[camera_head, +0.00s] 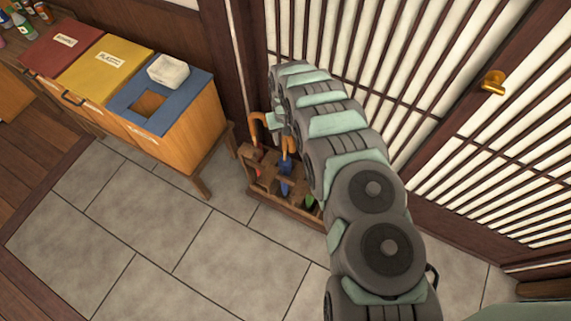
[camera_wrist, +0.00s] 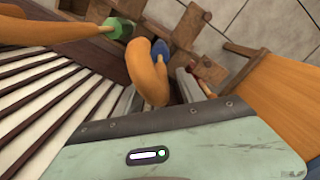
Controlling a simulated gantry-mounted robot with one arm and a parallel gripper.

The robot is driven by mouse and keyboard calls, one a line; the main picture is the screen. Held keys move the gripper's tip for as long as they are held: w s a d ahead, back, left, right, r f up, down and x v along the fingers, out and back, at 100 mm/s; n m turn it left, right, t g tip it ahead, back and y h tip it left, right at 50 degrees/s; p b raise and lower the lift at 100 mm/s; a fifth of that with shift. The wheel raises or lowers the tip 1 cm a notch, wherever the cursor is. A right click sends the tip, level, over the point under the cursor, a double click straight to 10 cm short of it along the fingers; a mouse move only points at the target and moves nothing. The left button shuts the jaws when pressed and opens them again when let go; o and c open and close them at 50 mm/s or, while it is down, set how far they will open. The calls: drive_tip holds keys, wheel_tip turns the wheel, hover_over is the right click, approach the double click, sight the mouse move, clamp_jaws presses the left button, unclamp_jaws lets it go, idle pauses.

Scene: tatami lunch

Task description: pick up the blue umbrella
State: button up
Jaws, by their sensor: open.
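The blue umbrella (camera_head: 286,178) stands in a wooden umbrella rack, with its curved orange handle (camera_head: 289,146) upward. In the wrist view its blue top (camera_wrist: 161,49) shows beyond the big orange handle (camera_wrist: 148,75), close to the camera. My gripper (camera_head: 277,119) is open just above the rack, near the handles. In the wrist view the handle appears to reach between or right beside the fingers; I cannot tell if they touch. The fingers are partly hidden.
The rack (camera_head: 288,207) also holds a green umbrella (camera_wrist: 117,27) and a red one (camera_head: 258,155). A slatted screen door (camera_head: 450,100) stands close behind. A wooden bin cabinet (camera_head: 185,125) with a white object (camera_head: 168,70) on top is left. The tiled floor in front is clear.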

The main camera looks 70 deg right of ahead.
drive_tip(key=shift+r, duration=0.1)
clamp_jaws()
idle(0.3)
idle(0.9)
